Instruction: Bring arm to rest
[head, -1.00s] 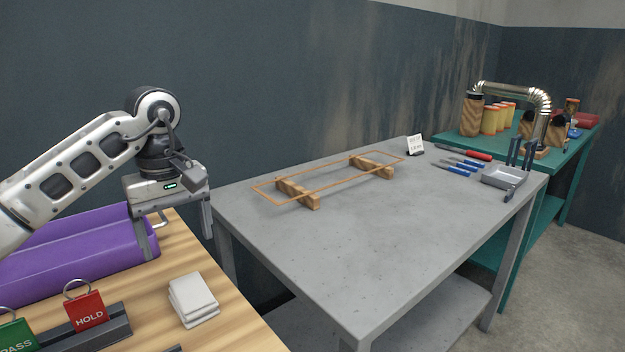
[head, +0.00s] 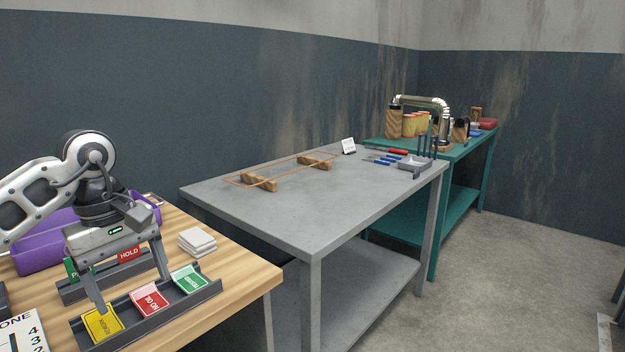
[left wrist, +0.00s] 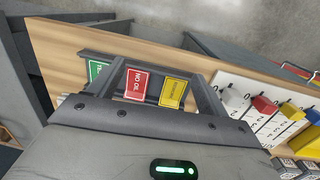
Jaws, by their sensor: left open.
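My left gripper (head: 134,289) is open, with its fingers pointing down over the wooden bench (head: 252,283) at the lower left of the head view. Nothing shows between its fingers. Below and beside it is a dark tray (head: 178,318) of cards: a yellow card (head: 102,323), a red card (head: 150,300) and a green card (head: 190,279). The left wrist view also shows the red card (left wrist: 134,84) and the yellow card (left wrist: 174,92). I cannot tell whether the fingers touch the tray. My right gripper is not in view.
Behind the gripper are a second tray with a red HOLD tag (head: 130,255), a purple case (head: 40,250) and white pads (head: 197,241). A grey table (head: 310,215) holds an orange frame (head: 275,172). A green table (head: 470,150) stands beyond.

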